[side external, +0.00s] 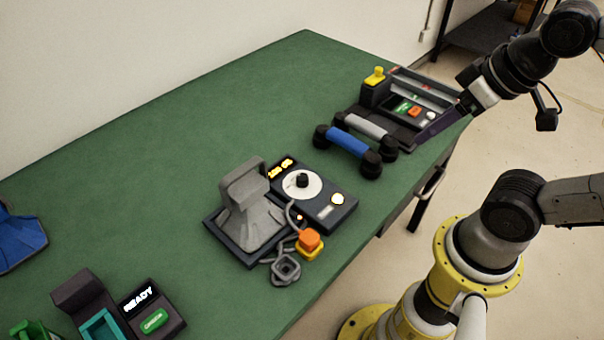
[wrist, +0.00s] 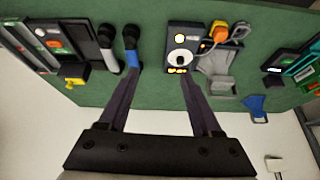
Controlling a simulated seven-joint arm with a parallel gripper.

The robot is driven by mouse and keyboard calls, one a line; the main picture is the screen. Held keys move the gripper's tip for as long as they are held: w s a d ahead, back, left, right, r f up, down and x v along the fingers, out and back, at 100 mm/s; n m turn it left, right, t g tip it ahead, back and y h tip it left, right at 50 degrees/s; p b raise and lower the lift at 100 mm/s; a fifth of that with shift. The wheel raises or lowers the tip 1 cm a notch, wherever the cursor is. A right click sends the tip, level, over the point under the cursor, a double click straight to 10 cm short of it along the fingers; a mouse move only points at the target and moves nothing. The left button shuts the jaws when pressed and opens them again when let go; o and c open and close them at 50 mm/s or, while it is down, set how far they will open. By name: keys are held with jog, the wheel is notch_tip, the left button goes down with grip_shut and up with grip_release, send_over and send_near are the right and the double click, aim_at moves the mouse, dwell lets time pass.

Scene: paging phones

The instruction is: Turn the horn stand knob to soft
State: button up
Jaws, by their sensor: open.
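The horn stand (side external: 235,240) is a dark base carrying a grey horn (side external: 250,205), with a control panel (side external: 335,210) beside it. The black knob (side external: 302,180) sits on a round white dial (side external: 312,192); its setting is too small to read. An orange display (side external: 280,168) is lit behind the dial. The wrist view shows the knob (wrist: 181,61) near the right fingertip and the horn (wrist: 215,64) farther right. My gripper (wrist: 158,80) is open and empty, its long dark fingers spread. In the side view my gripper (side external: 430,132) is by the table's right edge, well away from the knob.
Blue and grey handsets (side external: 348,141) lie near my gripper, before a dark console (side external: 425,95) with a yellow knob. An orange button on a yellow base (side external: 309,241) and a grey cable lie by the horn stand. A READY box (side external: 140,305) stands front left. The green table's back is clear.

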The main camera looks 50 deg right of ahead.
jog(key=w+r+m, duration=0.2)
jog(key=w+r, duration=0.2)
jog(key=w, duration=0.2)
jog(key=g, duration=0.6)
send_over(302, 177)
notch_tip(302, 177, down, 13)
notch_tip(302, 177, down, 13)
jog(key=shift+f, duration=0.2)
grip_shut()
